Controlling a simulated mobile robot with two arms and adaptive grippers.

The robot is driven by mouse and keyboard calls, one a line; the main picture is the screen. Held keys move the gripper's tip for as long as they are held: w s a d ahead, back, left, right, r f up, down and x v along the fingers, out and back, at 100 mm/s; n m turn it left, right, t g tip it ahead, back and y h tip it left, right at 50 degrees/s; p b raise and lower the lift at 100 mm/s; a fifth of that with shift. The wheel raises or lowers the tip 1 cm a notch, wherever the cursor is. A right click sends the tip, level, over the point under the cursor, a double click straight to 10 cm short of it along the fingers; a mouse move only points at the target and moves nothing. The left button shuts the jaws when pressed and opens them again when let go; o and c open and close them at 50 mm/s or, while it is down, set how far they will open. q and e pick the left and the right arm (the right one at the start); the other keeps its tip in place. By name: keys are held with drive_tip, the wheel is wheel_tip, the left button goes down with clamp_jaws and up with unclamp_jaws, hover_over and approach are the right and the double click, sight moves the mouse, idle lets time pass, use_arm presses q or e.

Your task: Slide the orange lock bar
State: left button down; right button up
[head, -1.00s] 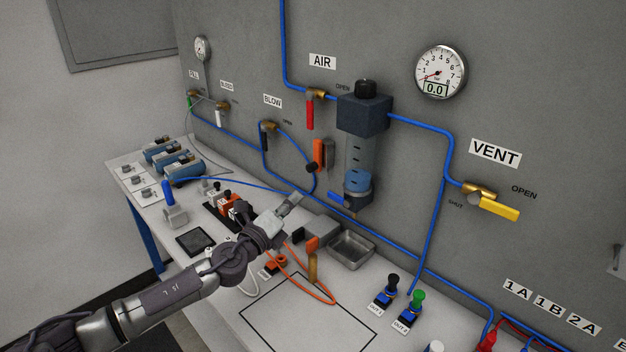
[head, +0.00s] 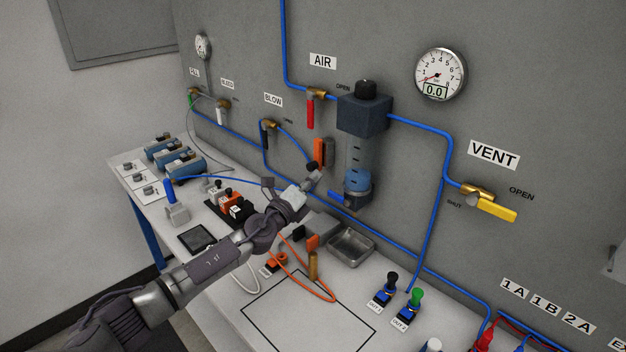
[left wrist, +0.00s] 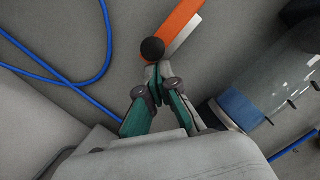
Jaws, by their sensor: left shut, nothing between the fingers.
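The orange lock bar (head: 318,152) is on the grey wall, left of the clear filter bowl, with a dark grey piece beside it. In the left wrist view the orange bar (left wrist: 178,27) runs at a slant next to a light grey strip, with a round black knob (left wrist: 153,49) at its lower end. My left gripper (head: 316,176) is shut and empty, just below the bar. In the left wrist view its fingertips (left wrist: 155,76) are at the knob's lower edge; I cannot tell whether they touch it. My right gripper is not in view.
The filter unit (head: 363,115) with its clear bowl stands close to the right of my left gripper. Blue hose (head: 292,137) loops on the wall to the left. The bench below holds a metal tray (head: 351,247) and a clear outlined area (head: 308,310).

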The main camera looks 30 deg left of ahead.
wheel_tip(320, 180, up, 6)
drive_tip(key=p, duration=0.5)
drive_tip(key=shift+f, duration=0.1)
